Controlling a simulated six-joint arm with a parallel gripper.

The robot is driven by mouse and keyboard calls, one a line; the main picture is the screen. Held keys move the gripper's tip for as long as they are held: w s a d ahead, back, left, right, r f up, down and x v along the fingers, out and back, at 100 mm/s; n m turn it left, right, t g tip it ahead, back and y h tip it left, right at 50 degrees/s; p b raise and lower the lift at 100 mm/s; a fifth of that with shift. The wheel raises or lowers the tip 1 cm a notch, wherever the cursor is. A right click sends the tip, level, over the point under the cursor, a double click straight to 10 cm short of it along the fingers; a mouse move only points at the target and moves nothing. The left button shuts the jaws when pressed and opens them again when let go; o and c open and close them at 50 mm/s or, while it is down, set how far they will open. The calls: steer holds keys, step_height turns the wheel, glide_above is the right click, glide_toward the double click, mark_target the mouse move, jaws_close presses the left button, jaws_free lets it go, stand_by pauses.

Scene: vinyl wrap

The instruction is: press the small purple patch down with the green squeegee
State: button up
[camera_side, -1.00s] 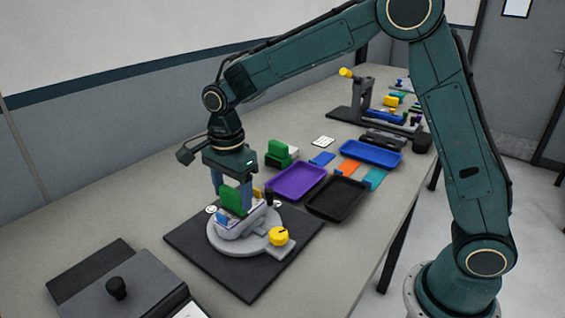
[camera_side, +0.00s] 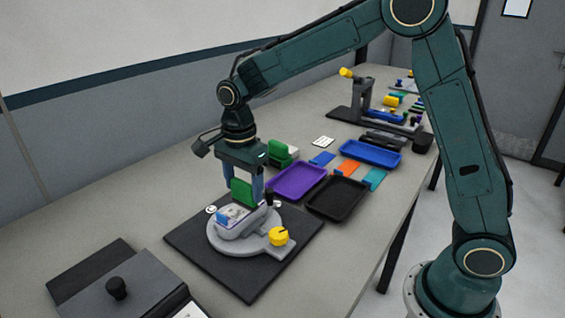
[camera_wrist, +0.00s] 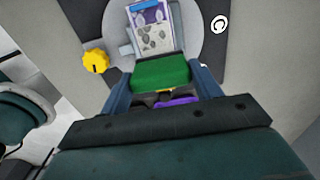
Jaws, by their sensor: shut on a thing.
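My gripper (camera_side: 243,192) is shut on the green squeegee (camera_side: 241,190), which also shows between the fingers in the wrist view (camera_wrist: 160,73). The squeegee is over the right, far end of a pale workpiece (camera_side: 237,222) on a grey round fixture (camera_side: 220,244). I cannot tell whether its edge touches the surface. In the wrist view the workpiece has a blue strip (camera_wrist: 147,4) at its far end and purple (camera_wrist: 138,18) around grey-white marks. I cannot make out the small patch's edges. Purple also shows behind the squeegee; what it belongs to is unclear.
A yellow knob (camera_side: 278,236) sticks out of the fixture on a black mat (camera_side: 190,243). A purple tray (camera_side: 297,182), a black tray (camera_side: 337,198) and a blue tray (camera_side: 370,152) lie beyond. A green block (camera_side: 279,153) stands behind my gripper. A grey box lid is at front left.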

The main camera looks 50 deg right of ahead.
steer(key=shift+a, duration=1.9)
steer(key=shift+d, duration=2.45)
step_height(320, 180, up, 8)
steer(key=shift+r, duration=0.1)
